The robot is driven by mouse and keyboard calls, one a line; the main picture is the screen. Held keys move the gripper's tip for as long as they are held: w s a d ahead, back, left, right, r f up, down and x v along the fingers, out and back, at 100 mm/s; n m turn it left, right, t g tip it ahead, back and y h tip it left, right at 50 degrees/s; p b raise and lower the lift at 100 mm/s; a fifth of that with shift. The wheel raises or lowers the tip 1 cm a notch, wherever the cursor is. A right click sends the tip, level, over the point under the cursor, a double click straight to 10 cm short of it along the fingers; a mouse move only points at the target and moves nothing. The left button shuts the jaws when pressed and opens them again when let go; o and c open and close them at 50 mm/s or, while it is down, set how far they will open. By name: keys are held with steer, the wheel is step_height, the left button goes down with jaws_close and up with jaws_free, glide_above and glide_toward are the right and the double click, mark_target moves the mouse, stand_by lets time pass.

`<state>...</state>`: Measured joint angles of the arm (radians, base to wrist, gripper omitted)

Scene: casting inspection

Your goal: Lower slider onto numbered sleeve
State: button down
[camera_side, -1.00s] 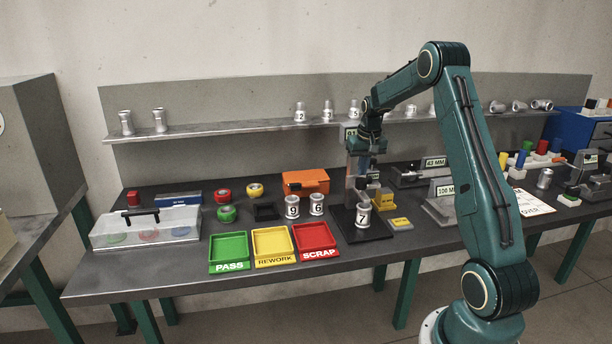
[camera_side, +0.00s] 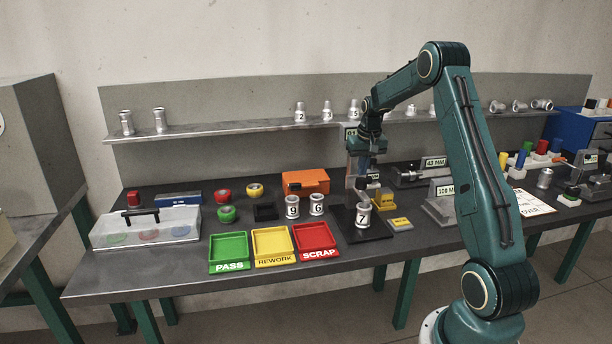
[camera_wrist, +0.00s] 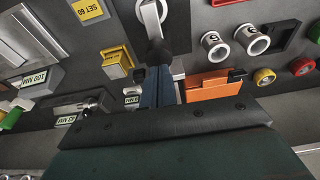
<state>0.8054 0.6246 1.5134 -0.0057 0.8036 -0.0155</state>
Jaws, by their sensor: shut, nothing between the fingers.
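The height gauge stands on a dark base plate (camera_side: 375,232), and its grey column (camera_side: 352,166) rises behind my gripper. Its slider (camera_side: 367,183) sits low on the column, just above the white sleeve numbered 7 (camera_side: 362,215), which stands upright on the base. I cannot tell whether slider and sleeve touch. My gripper (camera_side: 367,170) is shut and empty, pointing down right at the slider. In the wrist view its blue fingers (camera_wrist: 158,88) are together behind a dark slider part (camera_wrist: 159,52), which reaches over the sleeve's pale ring (camera_wrist: 152,12) at the top edge.
Sleeves 9 (camera_side: 292,206) and 6 (camera_side: 317,204) stand left of the gauge. Green (camera_side: 229,267), yellow (camera_side: 273,262) and red (camera_side: 315,257) trays lie in front. An orange case (camera_side: 305,182) stands behind. Yellow blocks (camera_side: 400,224) and a 100 MM block (camera_side: 441,206) stand to the right.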

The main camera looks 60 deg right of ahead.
mark_target(362, 180)
steer(key=shift+f, duration=0.1)
steer(key=shift+f, duration=1.6)
stand_by(1.5)
steer(key=shift+r, duration=0.2)
steer(key=shift+r, duration=0.6)
steer(key=shift+r, duration=0.15)
steer(key=shift+r, duration=3.35)
